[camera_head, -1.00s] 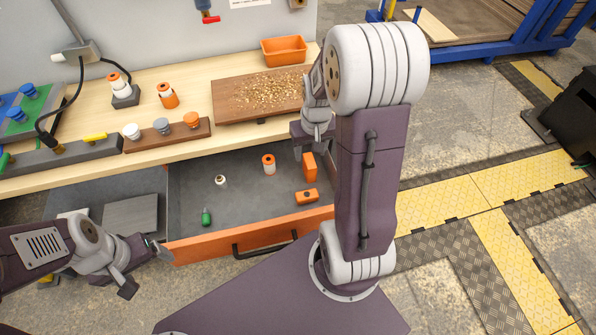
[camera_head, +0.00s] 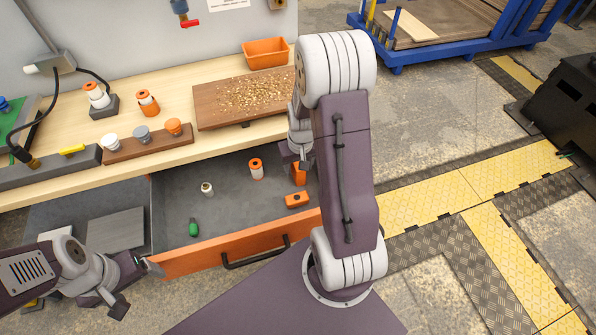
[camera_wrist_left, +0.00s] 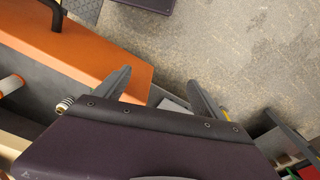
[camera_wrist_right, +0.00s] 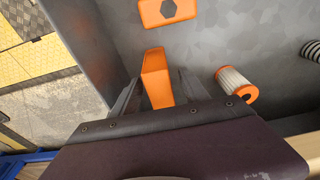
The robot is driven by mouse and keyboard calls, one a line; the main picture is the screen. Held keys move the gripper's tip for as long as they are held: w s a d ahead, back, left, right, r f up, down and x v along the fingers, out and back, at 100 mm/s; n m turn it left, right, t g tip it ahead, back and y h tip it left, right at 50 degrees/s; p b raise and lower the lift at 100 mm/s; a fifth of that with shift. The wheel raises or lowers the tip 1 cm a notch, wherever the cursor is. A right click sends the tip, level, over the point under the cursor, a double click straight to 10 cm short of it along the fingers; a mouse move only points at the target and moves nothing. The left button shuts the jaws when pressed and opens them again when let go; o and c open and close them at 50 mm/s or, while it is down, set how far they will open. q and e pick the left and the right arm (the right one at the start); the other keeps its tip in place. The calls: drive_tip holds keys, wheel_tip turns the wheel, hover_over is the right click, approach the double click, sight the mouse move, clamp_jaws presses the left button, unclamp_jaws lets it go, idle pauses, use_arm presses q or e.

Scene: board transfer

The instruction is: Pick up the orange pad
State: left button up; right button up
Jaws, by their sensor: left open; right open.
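An orange pad (camera_head: 299,177) stands on edge in the open drawer (camera_head: 234,243), near its right side. My right gripper (camera_head: 296,167) points down into the drawer over the pad and hides its upper part. In the right wrist view the pad (camera_wrist_right: 157,72) shows between the open fingers of my right gripper (camera_wrist_right: 158,88); I cannot tell whether they touch it. My left gripper (camera_head: 139,284) is open and empty, outside the drawer's left front corner.
A flat orange block with a dark hexagon (camera_head: 297,200), an orange-and-white spool (camera_head: 256,169), a small white spool (camera_head: 207,189) and a green bottle (camera_head: 194,228) are in the drawer. The worktop (camera_head: 180,112) above holds a brown board (camera_head: 215,103) with chips.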

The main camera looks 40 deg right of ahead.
drive_tip(key=shift+r, duration=0.1)
drive_tip(key=c, duration=0.3)
clamp_jaws()
drive_tip(key=shift+r, duration=0.1)
wheel_tip(320, 180, up, 9)
drive_tip(key=shift+f+p, duration=0.1)
drive_tip(key=shift+p, duration=1.15)
drive_tip(key=shift+r, duration=0.5)
